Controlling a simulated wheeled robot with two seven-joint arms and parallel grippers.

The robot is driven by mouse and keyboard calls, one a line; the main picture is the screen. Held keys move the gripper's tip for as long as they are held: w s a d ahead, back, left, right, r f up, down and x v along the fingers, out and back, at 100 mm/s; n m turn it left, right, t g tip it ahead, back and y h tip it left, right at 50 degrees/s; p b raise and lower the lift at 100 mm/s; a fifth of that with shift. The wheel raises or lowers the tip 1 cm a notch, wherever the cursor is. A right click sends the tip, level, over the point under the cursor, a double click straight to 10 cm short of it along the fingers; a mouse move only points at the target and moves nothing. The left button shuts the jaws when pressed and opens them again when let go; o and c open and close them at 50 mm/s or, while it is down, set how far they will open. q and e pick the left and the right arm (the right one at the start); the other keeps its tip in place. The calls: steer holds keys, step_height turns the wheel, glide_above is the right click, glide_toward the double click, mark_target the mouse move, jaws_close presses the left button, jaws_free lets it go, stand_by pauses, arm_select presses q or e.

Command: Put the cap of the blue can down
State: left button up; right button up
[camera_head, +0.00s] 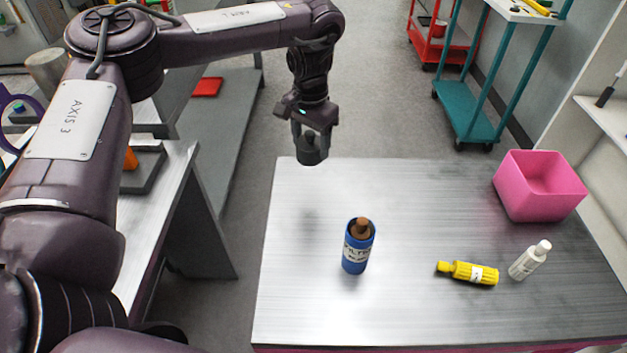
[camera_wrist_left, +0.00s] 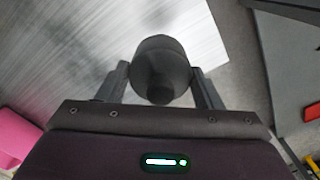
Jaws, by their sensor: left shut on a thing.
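The blue can (camera_head: 357,252) stands upright on the metal table (camera_head: 430,200), its top open with a brown part (camera_head: 361,228) showing. My left gripper (camera_head: 311,140) hangs over the far left corner of the table, above and behind the can. It is shut on the dark cap (camera_head: 310,155), which also shows between the fingers in the left wrist view (camera_wrist_left: 161,72). The cap looks held above the table, apart from it. My right gripper is in neither view.
A pink open box (camera_head: 540,187) stands at the table's right. A yellow bottle (camera_head: 469,272) lies near the right front, beside a white bottle (camera_head: 529,260). The table's far left and middle are clear. A teal cart (camera_head: 482,115) stands behind.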

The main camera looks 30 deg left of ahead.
arm_select(q)
step_height(320, 180, down, 8)
steer(key=shift+a+r+b, duration=0.1)
steer(key=shift+r+b, duration=0.1)
steer(key=shift+b, duration=0.6)
step_height(320, 180, down, 4)
steer(key=shift+f+b, duration=0.15)
steer(key=shift+b, duration=0.5)
steer(key=shift+w, duration=0.1)
steer(key=o, duration=0.9)
steer(key=shift+f, duration=0.1)
